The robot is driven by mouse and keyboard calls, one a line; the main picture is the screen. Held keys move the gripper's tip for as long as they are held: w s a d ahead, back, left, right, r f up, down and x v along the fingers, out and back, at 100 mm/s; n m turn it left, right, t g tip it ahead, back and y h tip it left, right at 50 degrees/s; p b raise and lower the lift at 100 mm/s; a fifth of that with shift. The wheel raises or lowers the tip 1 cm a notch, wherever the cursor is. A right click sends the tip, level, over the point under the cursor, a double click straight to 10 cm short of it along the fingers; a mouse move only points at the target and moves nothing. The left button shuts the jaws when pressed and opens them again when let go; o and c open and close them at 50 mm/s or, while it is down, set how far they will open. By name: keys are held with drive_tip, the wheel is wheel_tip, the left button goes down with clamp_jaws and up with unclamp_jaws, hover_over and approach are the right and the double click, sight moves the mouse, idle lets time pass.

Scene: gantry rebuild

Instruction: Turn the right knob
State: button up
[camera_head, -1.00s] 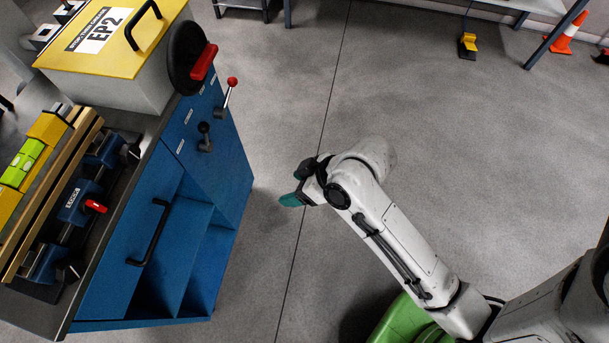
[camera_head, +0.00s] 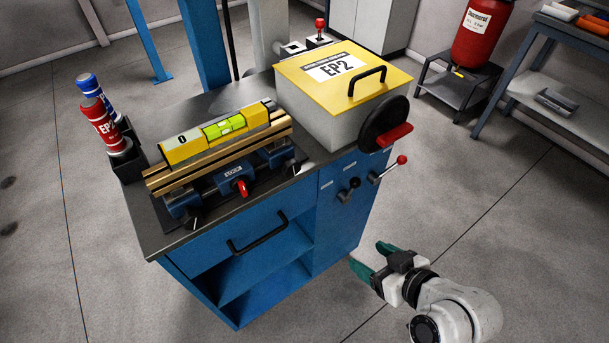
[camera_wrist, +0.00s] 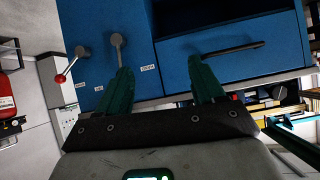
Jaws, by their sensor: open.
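Two lever knobs are on the right front panel of a blue cabinet (camera_head: 335,235). The right knob (camera_head: 402,160) has a red ball on a metal stem and points outward to the right. The left knob (camera_head: 355,182) has a dark ball. In the wrist view, which looks upside down, the red-ball knob (camera_wrist: 60,78) is at the left and the other knob (camera_wrist: 117,40) lies beyond one fingertip. My gripper (camera_head: 368,258) is open and empty, with green fingers, below and in front of the knobs. It touches neither; the wrist view shows both fingers (camera_wrist: 160,66) spread.
A black handwheel with a red grip (camera_head: 394,135) juts out just above the knobs. A drawer handle (camera_head: 258,238) sticks out to their left. A yellow-lidded EP2 box (camera_head: 318,112) and a vise holding a level (camera_head: 222,128) stand on top.

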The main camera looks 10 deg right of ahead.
sight(294, 169)
drive_tip(key=w+a+r+n+t+y, duration=0.25)
drive_tip(key=w+a+r+t, duration=0.35)
drive_tip(key=w+a+r, duration=0.3)
drive_tip(key=shift+m+y, duration=0.25)
drive_tip(key=shift+y, duration=0.1)
drive_tip(key=x, duration=0.2)
drive_tip(key=p+x, duration=0.1)
drive_tip(key=x, duration=0.2)
drive_tip(key=r+p+x, duration=0.1)
drive_tip(key=x, duration=0.1)
drive_tip(key=shift+w+a, duration=0.15)
drive_tip(key=shift+a, duration=0.25)
drive_tip(key=shift+p+x, duration=0.35)
drive_tip(key=shift+x, duration=0.45)
drive_tip(key=shift+f, duration=0.15)
drive_tip(key=c, duration=1)
